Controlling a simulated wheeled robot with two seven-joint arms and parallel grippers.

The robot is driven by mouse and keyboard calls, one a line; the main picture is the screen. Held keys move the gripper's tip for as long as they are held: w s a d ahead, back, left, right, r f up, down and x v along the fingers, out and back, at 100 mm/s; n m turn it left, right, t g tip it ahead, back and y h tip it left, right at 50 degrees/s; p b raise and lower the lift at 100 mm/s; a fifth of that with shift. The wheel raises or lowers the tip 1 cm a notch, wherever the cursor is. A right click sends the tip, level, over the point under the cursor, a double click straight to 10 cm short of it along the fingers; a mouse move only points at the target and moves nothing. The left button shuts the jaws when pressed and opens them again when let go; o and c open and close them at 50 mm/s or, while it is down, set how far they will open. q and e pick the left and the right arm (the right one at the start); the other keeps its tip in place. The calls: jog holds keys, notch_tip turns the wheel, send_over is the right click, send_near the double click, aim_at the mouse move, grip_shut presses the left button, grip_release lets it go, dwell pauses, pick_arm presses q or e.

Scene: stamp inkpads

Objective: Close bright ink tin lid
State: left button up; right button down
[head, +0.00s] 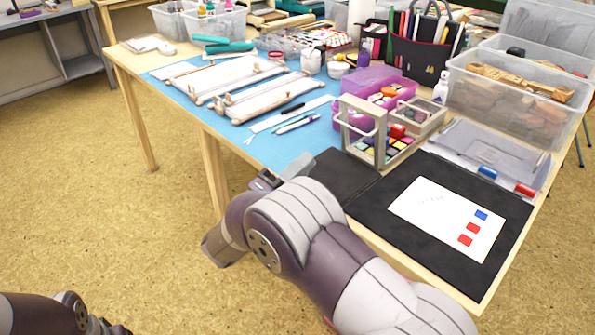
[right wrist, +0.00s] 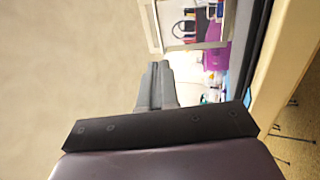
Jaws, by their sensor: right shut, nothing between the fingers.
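The ink tin (head: 393,151) with bright coloured pads stands on the table right of centre in the head view. Its grey framed lid (head: 379,148) stands raised, with a pale handle bar on its left face. The frame also shows at the top of the right wrist view (right wrist: 153,27). My right gripper (head: 303,163) is left of and nearer than the tin, by the table's front edge, apart from the lid. Its fingers are together and empty in the right wrist view (right wrist: 155,68). My left arm shows at the bottom left; its fingers are not visible.
A black mat (head: 400,236) with a stamped white card (head: 447,216) lies in front of the tin. Pens (head: 296,124) and wooden racks (head: 265,103) lie left on the blue sheet.

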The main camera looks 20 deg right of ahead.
aim_at(358, 136)
jog(key=b+x, duration=0.2)
jog(key=x, duration=0.7)
jog(key=shift+d, duration=0.35)
jog(key=shift+w, duration=0.1)
